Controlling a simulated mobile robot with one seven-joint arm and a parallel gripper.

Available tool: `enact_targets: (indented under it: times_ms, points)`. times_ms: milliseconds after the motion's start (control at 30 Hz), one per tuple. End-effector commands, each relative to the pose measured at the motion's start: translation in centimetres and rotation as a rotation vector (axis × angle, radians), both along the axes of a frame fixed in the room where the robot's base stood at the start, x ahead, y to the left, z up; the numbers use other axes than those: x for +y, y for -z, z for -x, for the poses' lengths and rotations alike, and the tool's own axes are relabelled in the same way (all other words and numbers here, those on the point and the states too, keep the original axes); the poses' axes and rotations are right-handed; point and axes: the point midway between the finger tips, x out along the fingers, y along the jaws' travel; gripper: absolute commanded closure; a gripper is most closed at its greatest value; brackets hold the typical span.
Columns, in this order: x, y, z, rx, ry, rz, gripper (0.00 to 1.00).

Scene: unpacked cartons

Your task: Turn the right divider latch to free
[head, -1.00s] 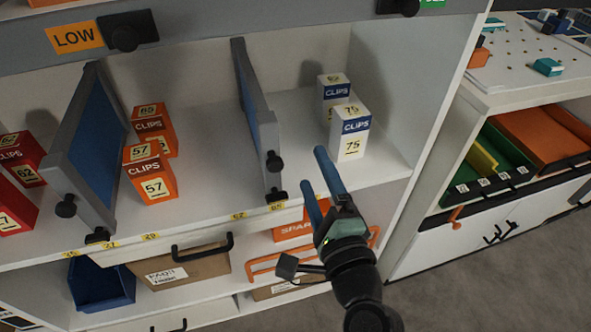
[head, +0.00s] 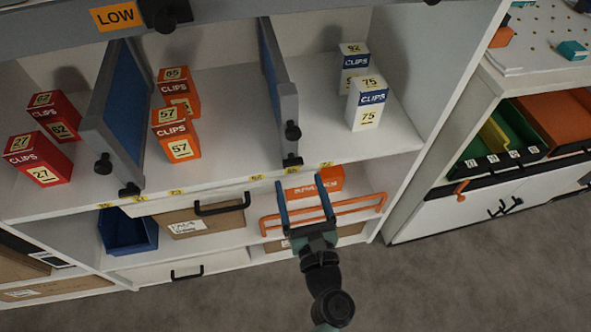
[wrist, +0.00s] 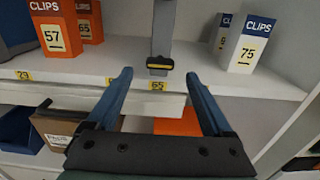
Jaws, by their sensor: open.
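The right divider (head: 275,95) is a grey-framed blue panel standing on the upper shelf, with a round black knob (head: 292,131) on its front edge. Its latch (head: 292,161) is a small black piece at the divider's foot, by the shelf edge. In the wrist view the latch (wrist: 159,66) is a dark bar with a yellow stripe, lying crosswise. My gripper (head: 301,180) is open and empty, its two blue fingers in front of the shelf edge, below the latch in the head view. In the wrist view the latch appears between and just beyond the fingertips (wrist: 159,76); no contact shows.
White-blue clips boxes (head: 367,104) stand right of the divider, orange ones (head: 176,135) left. The left divider (head: 118,110) has its own latch (head: 129,189). Below are an orange handle bar (head: 350,207) and a black drawer handle (head: 222,208). Open floor lies in front.

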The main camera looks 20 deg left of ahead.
Motion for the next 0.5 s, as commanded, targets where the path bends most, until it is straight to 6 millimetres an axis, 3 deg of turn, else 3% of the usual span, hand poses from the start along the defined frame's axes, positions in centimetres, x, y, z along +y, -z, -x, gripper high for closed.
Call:
enact_targets:
  times_ms: [200, 500]
  points:
    - [1.9, 0.0, -2.8, -0.001, -0.001, 0.000, 0.15]
    - [2.5, 0.0, -3.8, -0.001, 0.000, 0.001, 0.15]
